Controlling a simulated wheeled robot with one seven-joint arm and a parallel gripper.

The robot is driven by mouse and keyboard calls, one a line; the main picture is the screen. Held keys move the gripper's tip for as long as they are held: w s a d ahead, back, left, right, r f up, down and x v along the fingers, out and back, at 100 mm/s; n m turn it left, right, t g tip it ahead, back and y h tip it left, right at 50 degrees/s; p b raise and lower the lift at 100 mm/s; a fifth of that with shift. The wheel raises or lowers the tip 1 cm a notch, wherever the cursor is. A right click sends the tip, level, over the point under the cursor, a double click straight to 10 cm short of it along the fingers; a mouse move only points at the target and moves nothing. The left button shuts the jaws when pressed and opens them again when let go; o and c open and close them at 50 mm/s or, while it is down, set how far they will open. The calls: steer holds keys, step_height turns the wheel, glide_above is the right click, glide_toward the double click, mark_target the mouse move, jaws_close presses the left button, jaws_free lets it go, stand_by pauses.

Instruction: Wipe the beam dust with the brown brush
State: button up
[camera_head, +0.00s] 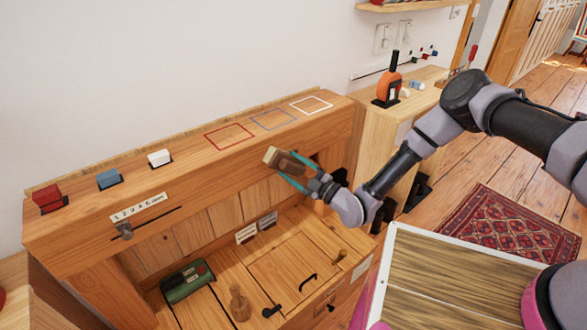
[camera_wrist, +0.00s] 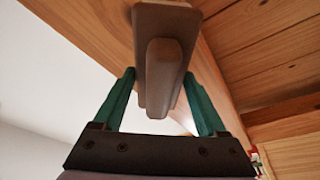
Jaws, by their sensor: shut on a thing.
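The brown brush (camera_head: 285,160) is in my gripper (camera_head: 292,164), in front of the right part of the long timber beam (camera_head: 215,168). Pale bristles show on its side toward the beam in the head view. In the wrist view, the brush's brown back and raised grip (camera_wrist: 161,85) lie between the two teal fingers of my gripper (camera_wrist: 158,74), with the beam (camera_wrist: 95,30) behind. My gripper is shut on the brush. I cannot tell whether the bristles touch the beam. No dust can be clearly made out on it.
Red (camera_head: 48,198), blue (camera_head: 109,179) and white (camera_head: 159,158) blocks sit on the beam's top, left of three coloured outlines. Below are a green box (camera_head: 187,281) and a wooden peg (camera_head: 239,303). An orange tool (camera_head: 388,86) stands on the right cabinet.

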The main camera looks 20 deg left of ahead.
mark_target(302, 165)
steer(key=shift+w+d, duration=0.45)
steer(key=shift+w, duration=0.45)
steer(key=shift+w+d, duration=0.45)
steer(key=shift+w, duration=0.4)
steer(key=shift+a, duration=0.1)
steer(key=shift+s+a, duration=0.25)
steer(key=shift+s, duration=0.2)
steer(key=shift+s+a, duration=0.2)
steer(key=shift+s, duration=0.1)
steer(key=shift+c, duration=0.6)
steer(key=shift+s+a+r, duration=0.1)
steer(key=shift+s+a, duration=0.5)
steer(key=shift+s, duration=0.35)
steer(key=shift+c, duration=0.7)
